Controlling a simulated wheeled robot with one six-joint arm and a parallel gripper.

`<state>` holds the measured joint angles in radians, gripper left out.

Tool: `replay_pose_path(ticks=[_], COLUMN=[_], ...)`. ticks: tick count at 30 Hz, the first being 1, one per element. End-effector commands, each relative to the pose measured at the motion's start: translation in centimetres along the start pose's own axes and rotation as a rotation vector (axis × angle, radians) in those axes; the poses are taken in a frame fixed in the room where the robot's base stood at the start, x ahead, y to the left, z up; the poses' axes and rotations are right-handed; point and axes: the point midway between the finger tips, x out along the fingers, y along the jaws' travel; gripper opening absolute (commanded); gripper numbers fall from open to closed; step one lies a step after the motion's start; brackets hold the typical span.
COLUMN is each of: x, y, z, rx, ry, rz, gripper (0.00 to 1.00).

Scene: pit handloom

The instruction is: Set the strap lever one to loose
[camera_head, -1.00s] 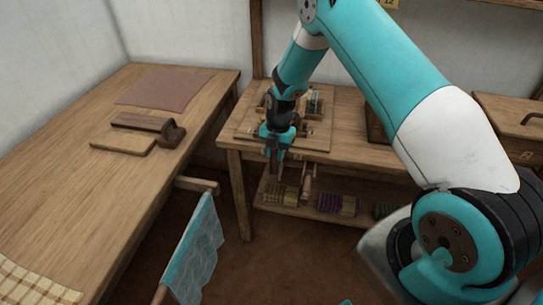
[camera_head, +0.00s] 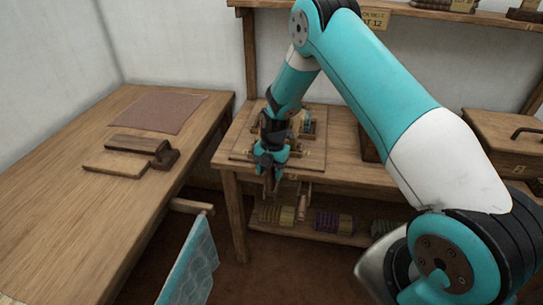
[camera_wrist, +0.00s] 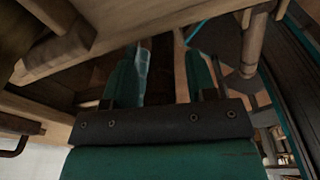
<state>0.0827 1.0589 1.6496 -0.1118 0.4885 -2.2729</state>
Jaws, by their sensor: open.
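My gripper (camera_head: 270,186) hangs in front of the front edge of the bench, fingers pointing down, open with nothing visible between them. Its two fingers also show in the wrist view (camera_wrist: 165,80). A wooden board (camera_head: 240,152) with several small fittings lies on the bench behind the gripper, partly hidden by my arm. A light wooden rod (camera_head: 302,206) hangs below the bench edge, just right of the gripper. In the wrist view a wooden piece (camera_wrist: 55,52) is at upper left and a round wooden post (camera_wrist: 252,45) at upper right. I cannot tell which part is strap lever one.
The bench (camera_head: 338,165) has a lower shelf with yarn bundles (camera_head: 335,222). A long table (camera_head: 60,205) on the left bears a brown mat (camera_head: 158,112) and wooden tools (camera_head: 135,145). A blue cloth (camera_head: 190,265) hangs between them. A chest (camera_head: 505,140) stands at right.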

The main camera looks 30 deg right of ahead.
Motion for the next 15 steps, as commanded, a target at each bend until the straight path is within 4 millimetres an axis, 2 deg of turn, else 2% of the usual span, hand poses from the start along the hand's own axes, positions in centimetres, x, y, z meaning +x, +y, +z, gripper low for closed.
replay_pose_path(ticks=[5, 15], x=[-2.9, -11.6], y=[0.1, 0.0], z=[0.1, 0.1], rx=[0.001, 0.001], ry=[-0.004, -0.006], rz=[0.005, 0.006], gripper=[0.52, 0.52])
